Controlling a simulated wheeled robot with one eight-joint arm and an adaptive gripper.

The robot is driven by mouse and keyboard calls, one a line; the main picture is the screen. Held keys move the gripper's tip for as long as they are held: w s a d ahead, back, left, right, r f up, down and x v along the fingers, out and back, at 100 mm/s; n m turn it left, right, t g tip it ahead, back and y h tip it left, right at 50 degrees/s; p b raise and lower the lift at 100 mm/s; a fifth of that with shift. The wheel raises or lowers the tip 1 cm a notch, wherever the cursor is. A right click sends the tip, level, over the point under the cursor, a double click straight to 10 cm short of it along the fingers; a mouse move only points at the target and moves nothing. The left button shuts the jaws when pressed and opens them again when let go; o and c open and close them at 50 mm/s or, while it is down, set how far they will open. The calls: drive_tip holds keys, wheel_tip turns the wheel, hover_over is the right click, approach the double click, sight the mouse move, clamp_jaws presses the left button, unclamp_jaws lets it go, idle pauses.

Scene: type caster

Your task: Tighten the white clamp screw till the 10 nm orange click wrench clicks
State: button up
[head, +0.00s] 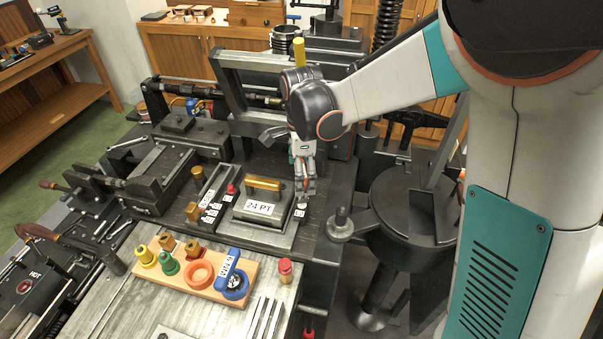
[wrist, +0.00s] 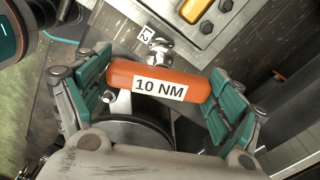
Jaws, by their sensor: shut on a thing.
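In the wrist view, the orange click wrench (wrist: 196,88) bears a "10 NM" label. Its handle lies crosswise between the teal finger pads of my gripper (wrist: 163,92), which is shut on it. A shiny silver knob-like piece (wrist: 160,54) shows just beyond the handle, beside a small "L2" tag. I cannot tell whether it is the wrench's head or the clamp screw, and no clearly white screw shows. In the head view, my gripper (head: 304,188) points down at the right edge of the "24 PT" block (head: 262,206), above a small white tag (head: 299,212).
A wooden rack (head: 196,272) with coloured rings and plugs stands in front, with a red-capped piece (head: 285,270) to its right. A grey post (head: 340,222) and a dark round drum (head: 415,205) stand close right of my gripper. A frame (head: 270,62) rises behind.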

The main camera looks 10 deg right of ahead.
drive_tip(key=shift+r, duration=0.4)
drive_tip(key=shift+r+p, duration=1.45)
drive_tip(key=shift+r, duration=0.55)
drive_tip(key=o, duration=1.2)
drive_tip(key=shift+f, duration=0.1)
drive_tip(key=c, duration=0.9)
